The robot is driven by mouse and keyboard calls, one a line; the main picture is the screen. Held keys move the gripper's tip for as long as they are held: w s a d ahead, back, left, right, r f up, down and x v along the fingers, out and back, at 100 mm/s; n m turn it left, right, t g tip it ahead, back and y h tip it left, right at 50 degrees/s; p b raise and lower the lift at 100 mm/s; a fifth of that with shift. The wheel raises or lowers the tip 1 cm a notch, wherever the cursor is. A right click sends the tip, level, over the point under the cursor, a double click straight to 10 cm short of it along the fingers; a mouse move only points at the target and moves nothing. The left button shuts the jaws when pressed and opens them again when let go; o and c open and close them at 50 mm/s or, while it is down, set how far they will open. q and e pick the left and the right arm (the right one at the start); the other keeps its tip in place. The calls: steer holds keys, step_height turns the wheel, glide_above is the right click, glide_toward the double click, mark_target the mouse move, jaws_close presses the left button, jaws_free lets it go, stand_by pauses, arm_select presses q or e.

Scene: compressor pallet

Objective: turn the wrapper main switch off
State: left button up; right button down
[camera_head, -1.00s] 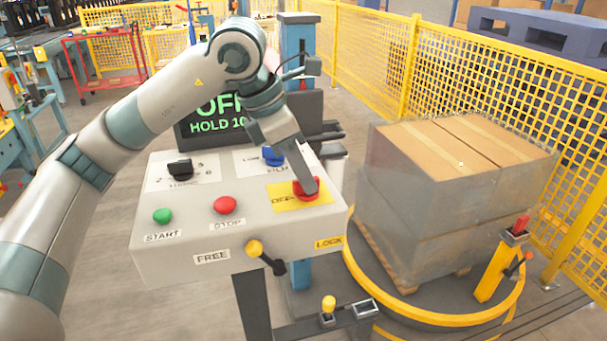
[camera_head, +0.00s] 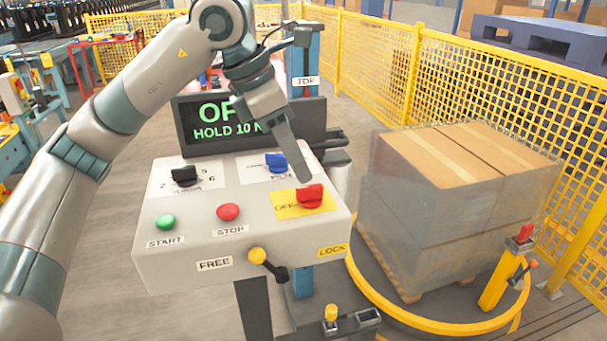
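The red main switch (camera_head: 310,196) is a rotary knob on a yellow plate (camera_head: 285,208) at the right of the grey control panel (camera_head: 190,252). The word OFF shows at the plate's left; the plate's other lettering is hidden. My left gripper (camera_head: 304,178) points down at the knob from above and behind. Its tip is just above the knob and seems apart from it. Only one finger outline shows, so its opening cannot be judged. The display (camera_head: 222,122) shows green text, partly hidden by my arm: "OF" and "HOLD 10". My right gripper is not in view.
The panel also carries a black selector (camera_head: 184,176), blue selector (camera_head: 276,162), green START button (camera_head: 166,222), red STOP button (camera_head: 228,212) and yellow-black FREE/LOCK lever (camera_head: 262,259). A wrapped box pallet (camera_head: 440,230) stands on the turntable at right. Yellow mesh fence (camera_head: 480,90) runs behind.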

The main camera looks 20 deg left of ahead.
arm_select(q)
steer(key=v, duration=1.2)
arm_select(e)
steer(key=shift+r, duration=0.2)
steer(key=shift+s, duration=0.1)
